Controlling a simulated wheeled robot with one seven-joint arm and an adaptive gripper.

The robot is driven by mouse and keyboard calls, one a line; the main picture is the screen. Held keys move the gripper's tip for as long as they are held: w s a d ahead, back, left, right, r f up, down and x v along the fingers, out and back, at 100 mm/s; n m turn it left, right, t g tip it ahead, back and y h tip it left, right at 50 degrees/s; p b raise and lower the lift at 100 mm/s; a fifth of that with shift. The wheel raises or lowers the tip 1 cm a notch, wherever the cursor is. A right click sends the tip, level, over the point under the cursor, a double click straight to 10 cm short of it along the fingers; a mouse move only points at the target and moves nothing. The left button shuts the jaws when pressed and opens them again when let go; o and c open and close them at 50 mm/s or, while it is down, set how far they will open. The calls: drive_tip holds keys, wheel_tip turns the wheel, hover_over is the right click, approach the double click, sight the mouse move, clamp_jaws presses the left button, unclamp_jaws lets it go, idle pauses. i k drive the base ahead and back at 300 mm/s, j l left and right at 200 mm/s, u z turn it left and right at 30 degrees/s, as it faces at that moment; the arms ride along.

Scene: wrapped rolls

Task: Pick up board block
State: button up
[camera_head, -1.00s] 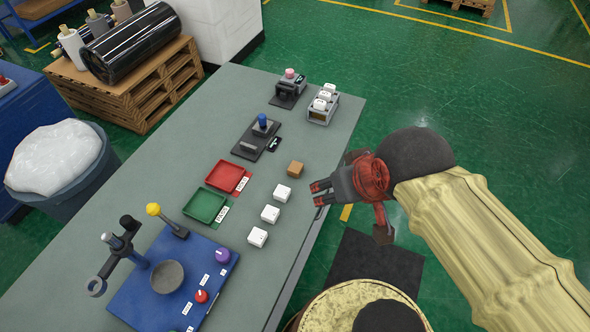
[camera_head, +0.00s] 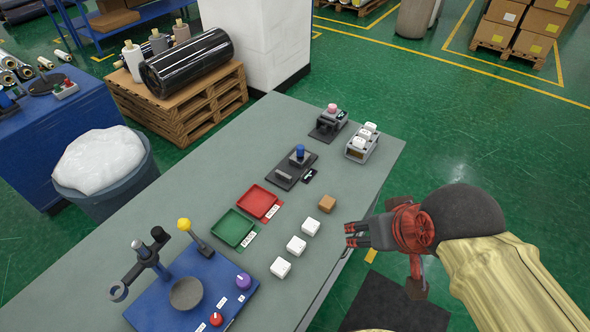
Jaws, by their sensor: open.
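A small brown block (camera_head: 327,203), which looks like the board block, sits on the grey table (camera_head: 180,215) near its right edge, just right of the red tray. My gripper (camera_head: 350,235) is open and empty at the table's right edge. Its fingers point left, below and to the right of the brown block, apart from it. Several white blocks stand in a row; the nearest white block (camera_head: 310,227) is close to my fingertips.
A red tray (camera_head: 259,202) and a green tray (camera_head: 232,229) lie left of the blocks. A blue panel (camera_head: 165,305) with knobs and posts stands at the near end. Black fixtures (camera_head: 293,168) and a grey rack of white blocks (camera_head: 362,143) stand farther up. Bare table lies around the brown block.

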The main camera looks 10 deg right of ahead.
sight(327, 204)
drive_tip(key=i+l+u, duration=0.25)
drive_tip(key=l+u, duration=0.25)
drive_tip(key=i+l+u, duration=0.15)
drive_tip(key=l+u, duration=0.15)
drive_tip(key=l, duration=0.2)
drive_tip(key=i+l+u, duration=0.1)
drive_tip(key=l+u, duration=0.15)
drive_tip(key=l, duration=0.1)
